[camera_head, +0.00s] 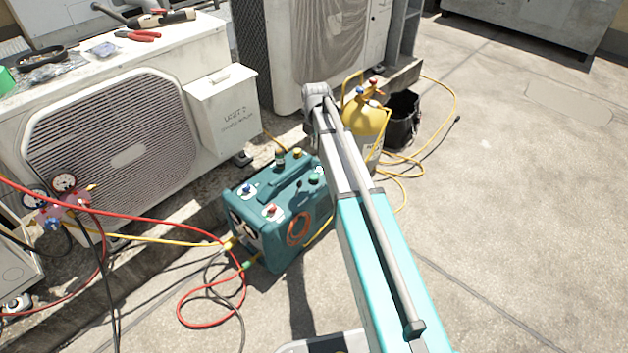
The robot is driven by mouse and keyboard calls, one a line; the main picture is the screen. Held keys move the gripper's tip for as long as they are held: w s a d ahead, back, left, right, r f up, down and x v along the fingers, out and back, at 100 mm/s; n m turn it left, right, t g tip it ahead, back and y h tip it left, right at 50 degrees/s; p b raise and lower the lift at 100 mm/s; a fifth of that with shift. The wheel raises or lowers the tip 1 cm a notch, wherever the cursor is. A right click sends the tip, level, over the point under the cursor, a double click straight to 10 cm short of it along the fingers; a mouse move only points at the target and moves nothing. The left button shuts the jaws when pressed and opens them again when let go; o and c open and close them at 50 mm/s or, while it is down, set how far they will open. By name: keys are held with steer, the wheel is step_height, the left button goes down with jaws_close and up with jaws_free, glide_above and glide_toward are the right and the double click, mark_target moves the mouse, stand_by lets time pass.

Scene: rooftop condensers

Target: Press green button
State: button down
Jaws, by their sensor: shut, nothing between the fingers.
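The teal machine (262,228) stands on the ground left of my arm, with several coloured controls on its top. A small green button (314,179) sits at the right of its top, close beside my arm in the picture. A yellow control (297,153) is at the back, a blue one (247,188) at the left and a red one (271,210) at the front. My arm rises from the lower right to a grey joint above and behind the machine. My gripper does not show; my arm may hide it.
A white condenser unit (190,83) with tools on top stands behind the machine. A yellow cylinder (363,122) and a black bucket (402,122) are behind my arm. A red hose (185,322) and other hoses lie at front left. The concrete at right is clear.

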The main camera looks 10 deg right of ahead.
mark_target(314, 177)
steer(key=shift+w+f+n+b, duration=0.55)
steer(key=shift+w+f+n, duration=0.05)
steer(key=shift+f, duration=0.35)
steer(key=shift+f, duration=0.1)
steer(key=f+b, duration=1.3)
steer(key=b, duration=0.1)
steer(key=shift+w+f, duration=0.25)
steer(key=shift+f, duration=0.1)
stand_by(0.5)
steer(key=shift+f+b, duration=0.95)
steer(key=shift+r+p, duration=0.25)
steer(key=shift+p, duration=0.05)
step_height(314, 177, up, 14)
steer(key=p, duration=1.3)
steer(key=shift+s+f+p, duration=0.15)
steer(key=shift+s+p, duration=0.1)
steer(key=shift+p, duration=0.1)
